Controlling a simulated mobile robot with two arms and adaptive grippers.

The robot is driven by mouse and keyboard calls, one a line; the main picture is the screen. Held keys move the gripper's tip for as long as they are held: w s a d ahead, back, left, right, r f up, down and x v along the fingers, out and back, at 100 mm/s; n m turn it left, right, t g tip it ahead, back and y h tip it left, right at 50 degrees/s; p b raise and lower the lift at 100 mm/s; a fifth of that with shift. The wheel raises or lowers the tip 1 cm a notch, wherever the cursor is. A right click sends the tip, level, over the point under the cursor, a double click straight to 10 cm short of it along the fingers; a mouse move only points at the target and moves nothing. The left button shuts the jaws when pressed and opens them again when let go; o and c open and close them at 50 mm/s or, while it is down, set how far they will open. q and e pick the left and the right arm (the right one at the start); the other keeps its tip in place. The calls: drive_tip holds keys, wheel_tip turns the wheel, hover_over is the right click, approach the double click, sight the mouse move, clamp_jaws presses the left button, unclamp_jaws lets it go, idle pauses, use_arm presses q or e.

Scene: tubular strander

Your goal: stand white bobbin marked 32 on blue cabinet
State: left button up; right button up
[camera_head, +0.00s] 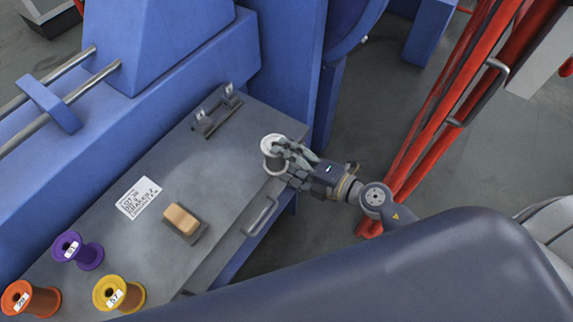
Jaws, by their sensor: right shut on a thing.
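A white bobbin (270,142) with a grey winding stands at the right end of the grey cabinet top (165,225). My right gripper (284,157) is shut on it from the right side. The bobbin looks upright and at or just above the surface; I cannot tell whether it touches. Its number cannot be read from here. The cabinet's blue side (284,203) shows under the top's right edge. My left gripper is not in view.
A purple bobbin (88,257), an orange bobbin (42,301) and a yellow bobbin (131,294) stand at lower left. A brush-like block (181,219), a paper label (139,198) and a metal bracket (217,108) are on the top. Red rails (440,115) rise at right.

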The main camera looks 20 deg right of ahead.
drive_tip(key=o, duration=1.8)
drive_tip(key=shift+f, duration=0.15)
drive_tip(key=shift+o, duration=1.2)
